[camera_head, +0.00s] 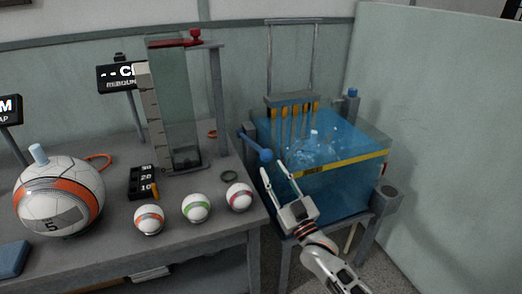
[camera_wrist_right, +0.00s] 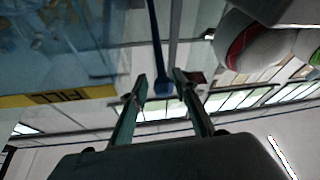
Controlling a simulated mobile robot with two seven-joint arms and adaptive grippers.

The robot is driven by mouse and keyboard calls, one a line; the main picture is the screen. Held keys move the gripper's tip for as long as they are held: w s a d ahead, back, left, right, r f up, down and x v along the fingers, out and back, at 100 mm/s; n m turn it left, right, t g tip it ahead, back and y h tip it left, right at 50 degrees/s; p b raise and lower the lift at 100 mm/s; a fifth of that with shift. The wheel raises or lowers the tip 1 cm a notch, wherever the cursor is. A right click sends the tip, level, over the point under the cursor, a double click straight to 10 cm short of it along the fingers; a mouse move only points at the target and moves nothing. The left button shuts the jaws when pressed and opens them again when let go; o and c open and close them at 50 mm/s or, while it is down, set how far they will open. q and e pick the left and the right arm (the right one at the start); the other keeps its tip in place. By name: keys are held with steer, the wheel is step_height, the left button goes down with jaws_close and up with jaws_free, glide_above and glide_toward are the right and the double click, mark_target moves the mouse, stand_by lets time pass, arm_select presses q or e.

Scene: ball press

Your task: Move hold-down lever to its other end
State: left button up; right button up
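The hold-down lever is a blue bar with a round blue knob (camera_head: 266,155) at its end, on the left side of the blue water tank (camera_head: 340,185). The bar slopes down to the right toward the knob. My right gripper (camera_head: 271,168) is open, its two fingers pointing up at the knob from just in front. In the right wrist view, the blue lever end (camera_wrist_right: 161,84) shows between the two open fingertips (camera_wrist_right: 159,76). I cannot tell whether either finger touches it. My left gripper is not in view.
Three small balls, orange (camera_head: 148,220), green (camera_head: 196,208) and magenta-striped (camera_head: 239,197), sit near the grey table's front edge. A large ball (camera_head: 60,196) stands at the left. A clear upright column (camera_head: 177,115) stands behind. A green wall (camera_head: 450,140) bounds the right.

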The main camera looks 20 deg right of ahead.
mark_target(263, 155)
steer(key=shift+b+x, duration=0.35)
steer(key=shift+x, duration=3.1)
steer(key=shift+a, duration=0.1)
jaws_close()
